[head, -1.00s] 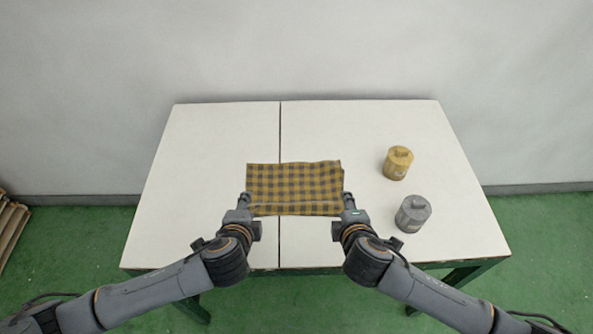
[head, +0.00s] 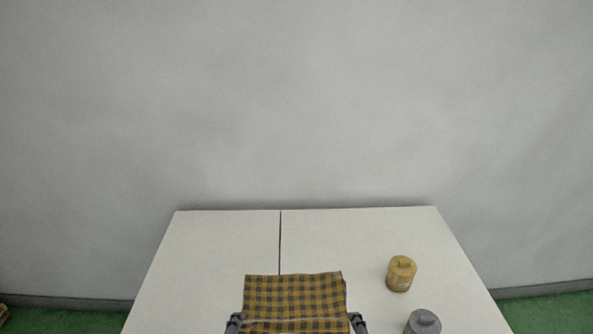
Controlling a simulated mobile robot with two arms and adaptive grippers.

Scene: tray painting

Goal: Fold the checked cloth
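The yellow-and-dark checked cloth (head: 293,295) lies on the table at the bottom middle of the head view. Its far edge is roughly straight, and a pale line runs across it near the bottom of the picture. My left gripper (head: 235,322) is at the cloth's near left side, and my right gripper (head: 357,322) is at its near right side. Both are cut off by the bottom edge, and the fingers are too small to show whether they are open or shut on the cloth. The cloth's nearest edge is out of view.
The white table (head: 210,255) has a dark seam running front to back, partly under the cloth. A yellow lidded canister (head: 401,275) and a grey lidded canister (head: 423,323) stand right of the cloth. The table is clear on the left and behind the cloth.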

